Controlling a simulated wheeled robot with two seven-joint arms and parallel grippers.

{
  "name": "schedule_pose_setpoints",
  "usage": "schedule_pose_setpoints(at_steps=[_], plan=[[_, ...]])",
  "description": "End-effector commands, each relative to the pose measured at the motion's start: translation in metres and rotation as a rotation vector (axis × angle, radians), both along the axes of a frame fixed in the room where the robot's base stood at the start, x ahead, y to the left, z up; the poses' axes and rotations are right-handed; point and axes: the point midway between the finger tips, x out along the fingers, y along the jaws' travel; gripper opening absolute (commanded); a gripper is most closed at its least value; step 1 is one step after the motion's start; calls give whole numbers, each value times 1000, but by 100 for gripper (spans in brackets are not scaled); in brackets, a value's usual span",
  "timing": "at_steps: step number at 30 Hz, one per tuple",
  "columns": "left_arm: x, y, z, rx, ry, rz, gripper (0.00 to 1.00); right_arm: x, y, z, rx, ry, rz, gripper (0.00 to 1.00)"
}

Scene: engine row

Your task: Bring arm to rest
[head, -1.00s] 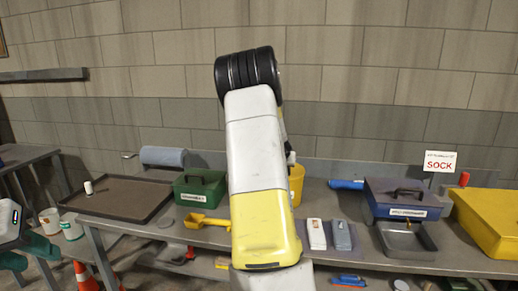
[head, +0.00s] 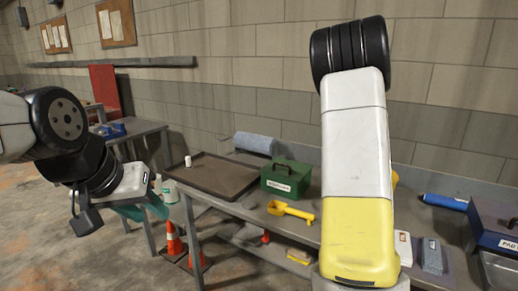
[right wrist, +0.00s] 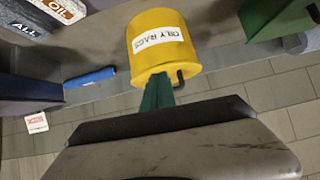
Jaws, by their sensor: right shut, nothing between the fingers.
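My left gripper (head: 142,209) has teal fingers that look spread apart, with nothing seen between them. It hangs at the left of the head view, in front of the floor left of the bench. My right arm (head: 355,160) rises through the head view, bent at a black joint at the top; its gripper is hidden there. In the right wrist view my right gripper (right wrist: 158,93) is shut and empty. Its green fingers point at a yellow bucket (right wrist: 160,45) labelled OILY RAGS. I cannot tell whether they touch it.
On the bench stand a dark tray (head: 205,187), a green box (head: 285,180), a yellow scoop (head: 290,210) and a blue case (head: 494,225). A blue roll (head: 446,202) lies at the back. Orange cones (head: 174,240) stand on the floor by the bench leg.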

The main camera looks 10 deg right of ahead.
Motion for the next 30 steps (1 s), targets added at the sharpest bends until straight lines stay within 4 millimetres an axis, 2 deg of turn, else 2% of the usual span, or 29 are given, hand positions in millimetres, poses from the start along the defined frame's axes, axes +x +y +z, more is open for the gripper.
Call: schedule_pose_setpoints(at_steps=[2, 5, 11, 15, 17, 21, 24, 27, 30], plan=[[0, 0, 0, 0, 0, 0, 36, -4, 14, 3, 46, 2, 9, 0], [0, 0, 0, 0, 0, 0, 36, -14, 49, 11, 137, 23, 45, 0], [0, 0, 0, 0, 0, 0, 36, -50, 150, 48, 317, 87, 218, 0], [0, 0, 0, 0, 0, 0, 36, -93, 219, 84, 374, 135, 386, 0], [0, 0, 0, 0, 0, 0, 36, -116, 246, 99, 380, 158, 463, 0], [0, 0, 0, 0, 0, 0, 36, -176, 298, 126, 349, 215, 636, 0], [0, 0, 0, 0, 0, 0, 36, -215, 323, 135, 307, 256, 729, 0], [0, 0, 0, 0, 0, 0, 36, -244, 338, 138, 269, 290, 791, 0], [0, 0, 0, 0, 0, 0, 36, -260, 345, 138, 242, 311, 824, 0]])
